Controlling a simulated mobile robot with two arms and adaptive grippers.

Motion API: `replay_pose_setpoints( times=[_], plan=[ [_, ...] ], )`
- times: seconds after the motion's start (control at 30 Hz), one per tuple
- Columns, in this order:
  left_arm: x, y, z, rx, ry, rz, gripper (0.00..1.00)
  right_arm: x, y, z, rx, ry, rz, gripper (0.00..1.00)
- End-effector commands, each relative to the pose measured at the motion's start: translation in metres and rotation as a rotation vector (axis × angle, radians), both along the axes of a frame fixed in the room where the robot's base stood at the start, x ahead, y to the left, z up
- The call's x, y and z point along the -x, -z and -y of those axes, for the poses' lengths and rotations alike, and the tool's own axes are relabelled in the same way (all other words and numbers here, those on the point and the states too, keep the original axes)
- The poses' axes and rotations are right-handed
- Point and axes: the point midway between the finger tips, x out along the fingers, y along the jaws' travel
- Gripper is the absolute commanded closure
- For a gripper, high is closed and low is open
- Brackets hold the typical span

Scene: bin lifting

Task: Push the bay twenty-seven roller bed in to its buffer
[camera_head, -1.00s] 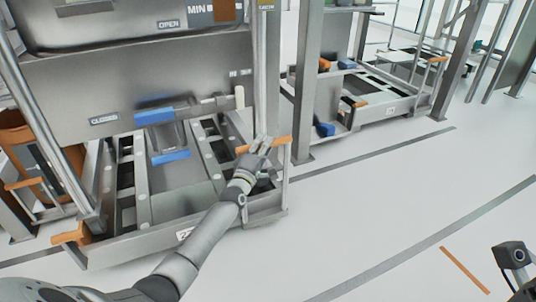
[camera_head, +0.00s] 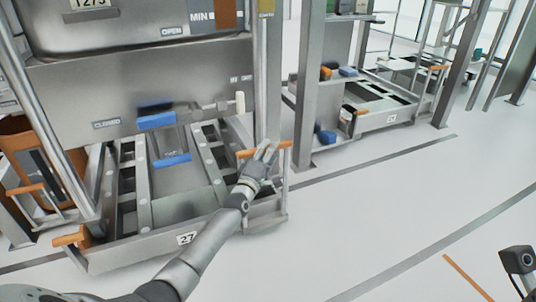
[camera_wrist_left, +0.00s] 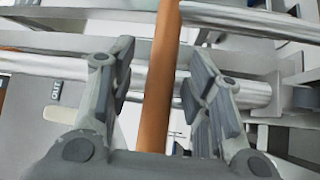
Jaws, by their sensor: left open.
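The bay 27 roller bed (camera_head: 150,249) is a grey metal frame with a "27" plate on its front edge, standing under the steel hopper. It has an orange handle (camera_head: 70,236) at its front left and another orange handle (camera_head: 284,144) at its right. My left gripper (camera_head: 268,150) is at the right handle. In the left wrist view the open fingers (camera_wrist_left: 160,85) stand on either side of the orange bar (camera_wrist_left: 160,90), with gaps visible on both sides.
The steel hopper (camera_head: 80,75) with blue handles overhangs the bed. An upright post (camera_head: 308,90) stands right of it, and another roller bed (camera_head: 392,119) lies beyond. An orange-brown bin (camera_head: 20,140) is at the left. The floor (camera_head: 380,220) at the right is clear.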

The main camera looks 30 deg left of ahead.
Motion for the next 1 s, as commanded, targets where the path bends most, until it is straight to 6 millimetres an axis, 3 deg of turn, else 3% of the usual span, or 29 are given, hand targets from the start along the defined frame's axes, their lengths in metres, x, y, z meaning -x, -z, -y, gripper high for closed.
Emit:
replay_pose_setpoints(
  times=[0.27, 0.8, 1.0],
  plan=[
    [0.010, 0.002, 0.001, 0.002, -0.001, 0.000, 0.54, -0.001, 0.000, 0.000, -0.002, 0.001, 0.000, 0.54],
    [0.096, 0.014, 0.012, 0.001, 0.001, -0.002, 0.54, 0.000, 0.000, 0.000, -0.001, 0.001, 0.000, 0.54],
    [0.114, 0.017, 0.014, 0.001, 0.002, -0.001, 0.54, 0.000, 0.000, 0.000, -0.001, 0.001, 0.000, 0.54]
  ],
)
